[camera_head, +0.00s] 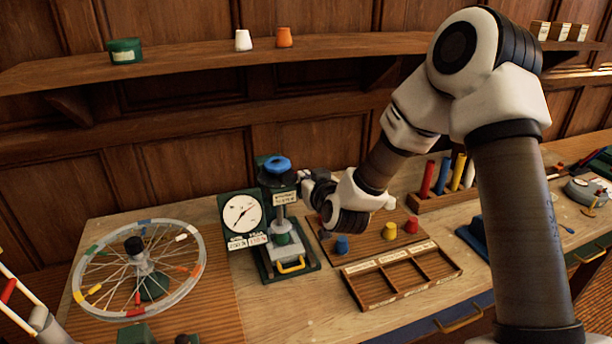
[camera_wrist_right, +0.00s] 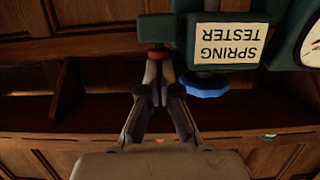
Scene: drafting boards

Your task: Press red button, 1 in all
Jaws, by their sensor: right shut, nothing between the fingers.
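The red button (camera_wrist_right: 159,54) shows in the wrist view as a red disc on the side of a dark green block of the spring tester. The tester (camera_head: 282,225) stands on the bench in the head view, with a blue knob (camera_head: 277,164) on top and a dial (camera_head: 242,213) at its left. My right gripper (camera_wrist_right: 158,66) is shut and empty. Its fingertips are right at the red button in the wrist view; whether they touch it I cannot tell. In the head view my right gripper (camera_head: 306,182) is beside the tester's upper right side, and the button cannot be made out there.
A spoked wheel (camera_head: 188,284) stands left of the tester. A divided wooden tray (camera_head: 384,260) and a board with coloured pegs (camera_head: 342,244) lie right of it. A rack with coloured sticks (camera_head: 437,199) is behind my right arm. A shelf (camera_head: 190,66) runs along the wall.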

